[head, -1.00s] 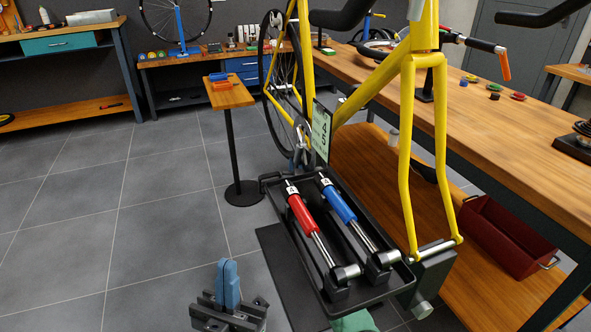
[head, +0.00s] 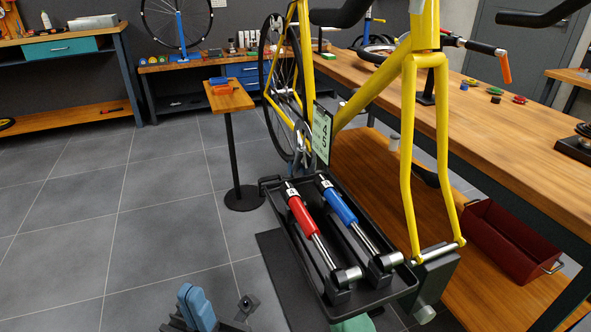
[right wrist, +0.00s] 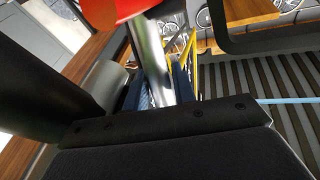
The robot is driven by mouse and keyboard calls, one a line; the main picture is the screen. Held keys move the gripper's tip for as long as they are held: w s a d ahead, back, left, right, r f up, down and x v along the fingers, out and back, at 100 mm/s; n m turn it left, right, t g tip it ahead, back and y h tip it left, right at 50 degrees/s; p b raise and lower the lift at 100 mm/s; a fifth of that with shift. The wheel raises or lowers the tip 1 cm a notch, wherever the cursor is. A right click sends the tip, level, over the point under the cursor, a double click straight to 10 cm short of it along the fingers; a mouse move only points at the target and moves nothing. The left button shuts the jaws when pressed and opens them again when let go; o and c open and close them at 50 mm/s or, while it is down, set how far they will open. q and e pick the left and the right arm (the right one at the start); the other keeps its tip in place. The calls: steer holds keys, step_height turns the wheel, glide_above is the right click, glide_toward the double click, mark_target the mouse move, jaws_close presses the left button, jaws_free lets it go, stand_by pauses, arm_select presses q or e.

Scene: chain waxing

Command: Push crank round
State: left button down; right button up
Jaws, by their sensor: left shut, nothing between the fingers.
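The yellow bicycle (head: 365,94) stands at the centre of the head view, its rear wheel towards the back. The crank area low on its frame is small, dark and partly hidden by a number placard (head: 322,132), so I cannot make out the crank arm. My left gripper (head: 187,290) is at the bottom edge, shut and empty, with its blue fingers together. It is well apart from the bicycle. In the right wrist view, my right gripper's blue fingers (right wrist: 161,88) show on either side of a silver shaft; I cannot tell whether they grip it.
A black tray (head: 273,196) with a red shock (head: 301,214) and a blue shock (head: 340,209) is in front of the bicycle. A long workbench (head: 480,125) runs along the right, with a red bin (head: 512,238) below. A small stand (head: 229,98) is left of the wheel. The left floor is clear.

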steer(key=shift+s, duration=0.1)
steer(key=p+v, duration=0.2)
steer(key=v, duration=0.5)
steer(key=shift+s, duration=0.3)
steer(key=shift+f, duration=0.1)
steer(key=shift+c, duration=0.3)
